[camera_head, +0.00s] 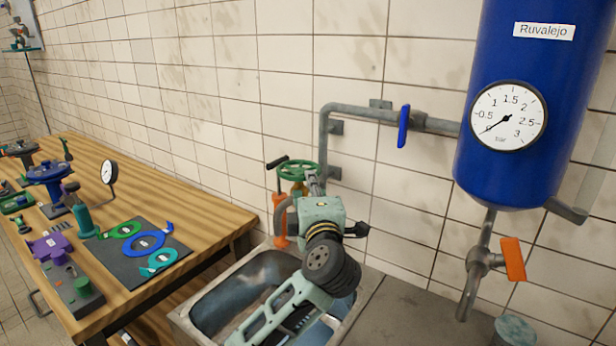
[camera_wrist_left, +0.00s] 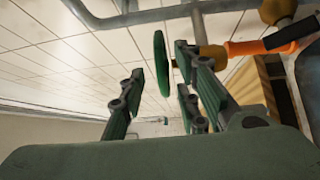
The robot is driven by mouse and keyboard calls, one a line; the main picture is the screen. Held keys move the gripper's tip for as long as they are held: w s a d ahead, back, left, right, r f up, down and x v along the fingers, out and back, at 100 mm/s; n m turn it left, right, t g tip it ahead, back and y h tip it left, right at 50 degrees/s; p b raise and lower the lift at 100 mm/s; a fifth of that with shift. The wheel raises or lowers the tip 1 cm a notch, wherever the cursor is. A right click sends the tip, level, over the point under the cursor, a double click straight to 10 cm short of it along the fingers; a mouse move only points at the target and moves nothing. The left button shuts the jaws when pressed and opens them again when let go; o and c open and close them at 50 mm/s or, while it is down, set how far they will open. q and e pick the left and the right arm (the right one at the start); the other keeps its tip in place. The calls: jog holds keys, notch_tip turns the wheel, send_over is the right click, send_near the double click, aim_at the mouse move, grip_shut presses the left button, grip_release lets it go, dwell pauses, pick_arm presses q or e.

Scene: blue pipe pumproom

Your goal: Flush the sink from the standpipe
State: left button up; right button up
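The green handwheel (camera_head: 299,168) sits on the standpipe (camera_head: 324,130) against the tiled wall, above the steel sink (camera_head: 213,308). My left gripper (camera_head: 315,182) is close beside the wheel, and its body hides part of the valve and sink. In the left wrist view the wheel (camera_wrist_left: 161,62) shows nearly edge-on, in the gap between the spread fingers of my left gripper (camera_wrist_left: 158,74). The fingers look open, with no clear contact. A brass valve body (camera_wrist_left: 214,58) is beside the wheel. My right gripper is not in view.
A blue-handled valve (camera_head: 404,126) is on the upper pipe, leading to the blue tank (camera_head: 530,80) with a gauge (camera_head: 508,116). An orange-handled valve (camera_head: 513,259) hangs below the tank. A wooden bench (camera_head: 205,214) with several parts stands left. Orange fittings (camera_head: 280,226) are behind the sink.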

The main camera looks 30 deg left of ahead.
aim_at(299, 171)
pick_arm(q)
jog(key=x, duration=0.4)
jog(key=shift+w+a+p, duration=0.25)
jog(key=shift+w+p, duration=0.1)
jog(key=shift+c, duration=0.2)
grip_shut()
